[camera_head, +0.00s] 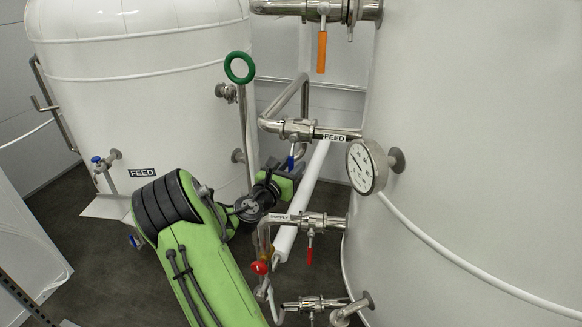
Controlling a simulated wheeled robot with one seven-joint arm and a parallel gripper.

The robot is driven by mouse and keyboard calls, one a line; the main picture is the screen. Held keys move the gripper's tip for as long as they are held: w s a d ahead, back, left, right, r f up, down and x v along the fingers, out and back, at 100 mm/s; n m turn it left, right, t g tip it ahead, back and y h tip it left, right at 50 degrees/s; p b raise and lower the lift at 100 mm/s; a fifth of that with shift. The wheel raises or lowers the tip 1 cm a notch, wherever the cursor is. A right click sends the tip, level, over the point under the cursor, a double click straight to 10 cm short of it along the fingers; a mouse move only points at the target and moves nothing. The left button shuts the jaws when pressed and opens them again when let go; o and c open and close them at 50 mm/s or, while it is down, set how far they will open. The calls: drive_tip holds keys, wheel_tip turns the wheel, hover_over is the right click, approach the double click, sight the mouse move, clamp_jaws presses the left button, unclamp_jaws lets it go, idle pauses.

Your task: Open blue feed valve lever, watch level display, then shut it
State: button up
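The blue lever (291,157) hangs down from a steel valve (297,129) beside a FEED label (331,137) on the pipe into the right tank. My gripper (292,173), green and dark, is just below the lever, close to its lower end. Whether they touch, and whether the fingers are open or shut, I cannot tell. A round dial gauge (361,167) with a white face is on the right tank; its reading is too small to tell. No other level display is visible. A second blue-handled valve (97,160) is at the left tank, near another FEED label (142,172).
A SUPPLY-labelled pipe with red levers (310,256) runs below my gripper. An orange lever (322,52) hangs above, and a green ring handle (239,67) stands left. A white pipe (304,195) slants behind my gripper. The large right tank (480,130) bounds the right side.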

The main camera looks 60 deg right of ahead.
clamp_jaws()
drive_tip(key=shift+w, duration=0.2)
idle(0.3)
drive_tip(key=shift+w+a+r+m+t+y+p, duration=0.15)
drive_tip(key=shift+w+r+m+y+p, duration=0.15)
drive_tip(key=shift+w+m+p, duration=0.75)
drive_tip(key=shift+w+a+r+m+t+y+p, duration=0.15)
drive_tip(key=shift+w+r+m+y+p, duration=0.3)
drive_tip(key=shift+m, duration=1.25)
drive_tip(key=shift+w+a+r+m+t+y+p, duration=0.15)
drive_tip(key=shift+w+r+m+p, duration=0.3)
drive_tip(key=shift+w+m, duration=0.7)
drive_tip(key=shift+s+m, duration=0.2)
drive_tip(key=shift+m, duration=0.1)
unclamp_jaws()
drive_tip(key=shift+f, duration=0.1)
